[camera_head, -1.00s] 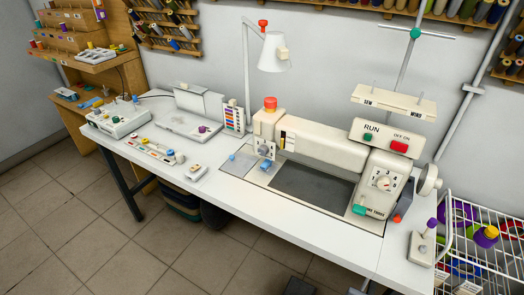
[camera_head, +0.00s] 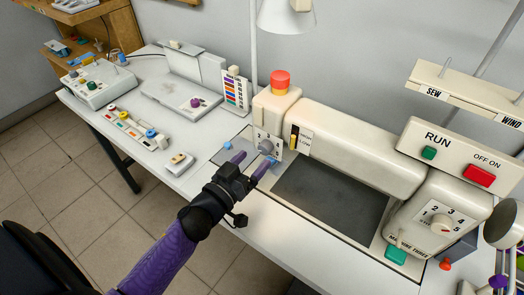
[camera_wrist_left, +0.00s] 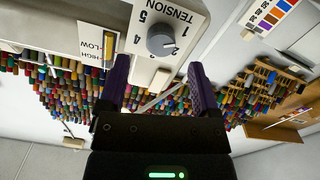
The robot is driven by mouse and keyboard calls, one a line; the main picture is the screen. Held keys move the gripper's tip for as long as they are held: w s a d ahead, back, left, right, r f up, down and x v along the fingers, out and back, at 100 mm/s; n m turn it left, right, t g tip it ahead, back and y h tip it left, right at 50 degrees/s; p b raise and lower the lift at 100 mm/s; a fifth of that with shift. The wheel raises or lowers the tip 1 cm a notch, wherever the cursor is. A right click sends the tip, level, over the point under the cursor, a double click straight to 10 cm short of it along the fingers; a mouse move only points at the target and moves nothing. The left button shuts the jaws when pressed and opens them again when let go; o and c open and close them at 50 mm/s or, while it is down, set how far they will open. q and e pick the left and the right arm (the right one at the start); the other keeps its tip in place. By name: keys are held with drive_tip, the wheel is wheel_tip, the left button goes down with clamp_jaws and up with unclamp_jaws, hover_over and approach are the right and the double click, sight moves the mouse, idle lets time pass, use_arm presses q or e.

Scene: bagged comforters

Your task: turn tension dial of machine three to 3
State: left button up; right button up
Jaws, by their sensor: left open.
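The tension dial is a grey round knob (camera_head: 265,147) on the front plate of the white sewing machine (camera_head: 350,150), labelled machine three. In the left wrist view the knob (camera_wrist_left: 162,40) sits under the upside-down word TENSION. My left gripper (camera_head: 250,163) is open, with purple fingers reaching toward the plate. In the left wrist view the fingertips (camera_wrist_left: 158,66) are either side of the knob's line and short of it, not touching. My right gripper is not in view.
A second numbered dial (camera_head: 441,224) is on the machine's right end, below a RUN box with a green button (camera_head: 429,153) and a red switch (camera_head: 479,176). A LOW slider (camera_head: 293,138) is beside the tension plate.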

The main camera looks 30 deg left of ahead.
sight(263, 150)
use_arm(q)
drive_tip(key=w, duration=0.3)
drive_tip(key=shift+w+d, duration=0.25)
clamp_jaws()
